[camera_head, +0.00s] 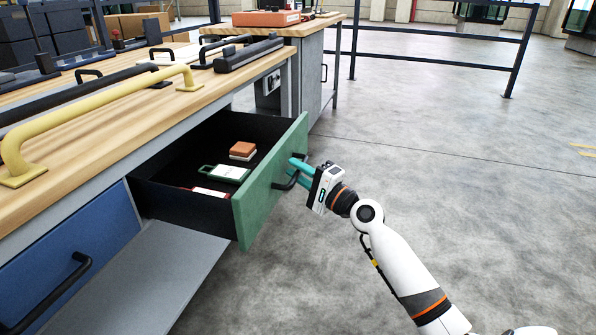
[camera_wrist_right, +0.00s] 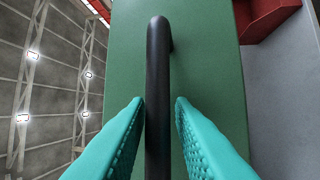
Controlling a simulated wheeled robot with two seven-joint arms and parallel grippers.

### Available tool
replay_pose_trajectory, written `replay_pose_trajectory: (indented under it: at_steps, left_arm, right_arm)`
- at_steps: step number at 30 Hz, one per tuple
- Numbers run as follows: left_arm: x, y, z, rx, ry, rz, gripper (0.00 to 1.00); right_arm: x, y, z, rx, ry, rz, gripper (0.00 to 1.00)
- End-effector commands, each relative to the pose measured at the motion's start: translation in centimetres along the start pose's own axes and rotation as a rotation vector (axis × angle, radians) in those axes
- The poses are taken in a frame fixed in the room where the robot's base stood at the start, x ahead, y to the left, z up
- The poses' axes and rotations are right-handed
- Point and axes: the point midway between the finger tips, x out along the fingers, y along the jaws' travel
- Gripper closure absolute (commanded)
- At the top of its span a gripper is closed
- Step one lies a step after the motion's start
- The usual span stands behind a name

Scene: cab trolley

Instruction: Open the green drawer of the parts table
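The green drawer (camera_head: 268,187) of the parts table (camera_head: 92,128) stands well pulled out, its dark inside showing. Its black bar handle (camera_head: 287,184) is on the green front and also shows in the right wrist view (camera_wrist_right: 158,70). My right gripper (camera_head: 299,172) is at this handle, its teal fingers one on each side of the bar. In the right wrist view the fingertips (camera_wrist_right: 160,105) lie close along both sides of the bar, with only thin gaps showing. My left gripper is not in view.
In the drawer lie an orange-brown block (camera_head: 243,149), a green-edged item (camera_head: 226,172) and a red-and-white item (camera_head: 210,192). A blue drawer (camera_head: 75,250) is shut at lower left. Yellow (camera_head: 100,105) and black bars lie on the tabletop. The floor to the right is clear.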

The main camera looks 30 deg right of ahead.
Motion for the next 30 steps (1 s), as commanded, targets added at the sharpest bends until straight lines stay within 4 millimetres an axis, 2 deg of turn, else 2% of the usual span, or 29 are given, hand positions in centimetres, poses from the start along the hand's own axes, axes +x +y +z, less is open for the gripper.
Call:
replay_pose_trajectory:
  at_steps: [5,8,21,25,30]
  left_arm:
    - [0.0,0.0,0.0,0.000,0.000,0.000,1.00]
    - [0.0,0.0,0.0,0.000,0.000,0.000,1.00]
    - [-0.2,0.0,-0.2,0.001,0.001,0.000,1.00]
    - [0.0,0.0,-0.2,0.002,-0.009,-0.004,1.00]
    - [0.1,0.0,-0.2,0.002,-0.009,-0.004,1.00]
  right_arm:
    - [-0.2,0.0,0.0,0.001,0.000,0.001,0.78]
    - [-1.0,-0.1,0.0,0.003,-0.001,-0.001,0.78]
    - [-9.7,-0.1,0.0,0.002,-0.002,-0.001,0.78]
    - [-11.3,-0.1,0.0,0.002,-0.001,-0.001,0.78]
    - [-12.0,0.0,0.0,0.000,-0.001,0.000,0.78]
